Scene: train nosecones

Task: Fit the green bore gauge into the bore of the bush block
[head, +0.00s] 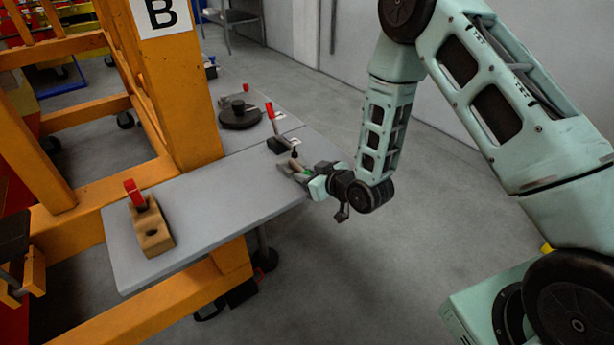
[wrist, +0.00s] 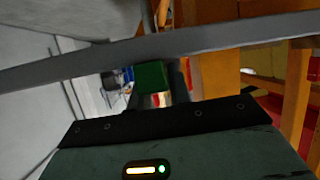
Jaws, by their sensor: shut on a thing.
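The green bore gauge (wrist: 152,76) shows as a dark green block between the fingers of my gripper (wrist: 157,90) in the wrist view. In the head view my gripper (head: 298,172) is at the right edge of the grey tabletop, with only a sliver of green (head: 307,172) showing at it. It is shut on the gauge. A small tan piece shows by the fingers; I cannot tell what it is. I cannot make out the bush block or its bore for certain; the gripper may hide it.
The grey tabletop (head: 205,210) carries a wooden block with a red top (head: 152,228) at the front left. A dark round disc (head: 239,116) and a dark block with a red lever (head: 278,145) stand farther back. An orange post (head: 178,90) rises at the left.

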